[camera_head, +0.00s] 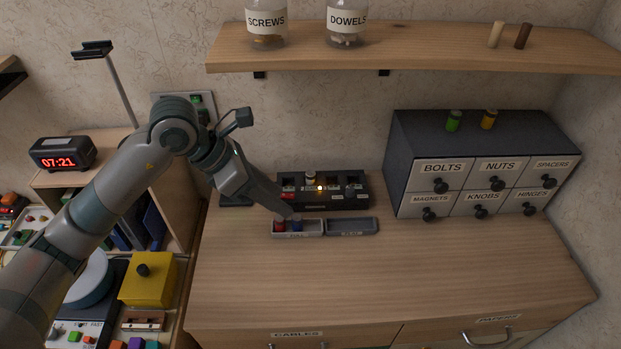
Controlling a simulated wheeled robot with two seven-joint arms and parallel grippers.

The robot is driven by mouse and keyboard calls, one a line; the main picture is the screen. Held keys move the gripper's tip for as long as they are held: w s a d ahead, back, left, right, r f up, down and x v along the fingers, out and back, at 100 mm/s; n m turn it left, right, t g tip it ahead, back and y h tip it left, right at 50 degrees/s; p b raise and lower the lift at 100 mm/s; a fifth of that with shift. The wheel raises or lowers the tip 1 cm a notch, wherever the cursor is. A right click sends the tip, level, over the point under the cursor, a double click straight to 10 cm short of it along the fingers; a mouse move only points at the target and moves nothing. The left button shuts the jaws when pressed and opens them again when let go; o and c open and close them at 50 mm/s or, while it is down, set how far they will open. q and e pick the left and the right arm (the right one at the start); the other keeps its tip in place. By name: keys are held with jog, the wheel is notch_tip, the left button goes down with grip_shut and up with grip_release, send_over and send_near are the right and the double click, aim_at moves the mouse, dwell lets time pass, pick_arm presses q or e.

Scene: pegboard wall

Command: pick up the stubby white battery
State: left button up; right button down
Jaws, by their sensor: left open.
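A short whitish battery (310,178) stands upright in a slot of the black charger (322,203) at the back of the wooden worktop. My left gripper (289,212) reaches in from the left and points down in front of the charger's left part, over the left grey tray (312,234). It is open, apart from the whitish battery, which is behind and to its right. A red battery (280,226) and a blue battery (297,224) are in the left tray, close to the fingertips; the gripper partly hides this spot. My right gripper is out of view.
The right grey tray (352,227) looks empty. A drawer cabinet (398,165) stands to the right, with a green battery (454,121) and a yellow battery (488,120) on top. A wooden shelf (420,50) overhangs the back. The front worktop is clear.

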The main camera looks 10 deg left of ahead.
pick_arm(q)
jog(key=s+d+r+n+g+h+p, duration=0.1)
jog(key=s+d+r+n+g+h, duration=0.2)
jog(key=s+d+r+h, duration=0.65)
jog(key=w+a+r+n+t+h, duration=0.1)
jog(key=w+r+n+t+h, duration=0.3)
jog(key=n, duration=0.3)
jog(key=w+r+n+t+h, duration=0.2)
jog(key=r+n+t, duration=0.2)
jog(key=r+n, duration=0.25)
jog(key=w+a+f+n+t+y+p, duration=0.1)
jog(key=w+a+f+n+t+y, duration=0.4)
jog(key=n, duration=0.5)
jog(key=w+a+f+n+t+y+p, duration=0.1)
jog(key=w+a+f+n+t+y, duration=0.25)
jog(key=n+y, duration=0.4)
jog(key=s+a+f+n+g+y, duration=0.1)
jog(key=f+n, duration=0.3)
jog(key=f, duration=0.4)
jog(key=s+a+f+n+g+y, duration=0.1)
jog(key=a+f+n+g+y, duration=0.1)
jog(key=f, duration=0.6)
jog(key=n+g+y, duration=0.1)
jog(key=n, duration=0.1)
jog(key=shift+s+a+n, duration=0.15)
jog(key=shift+s+n, duration=0.25)
jog(key=shift+w, duration=0.15)
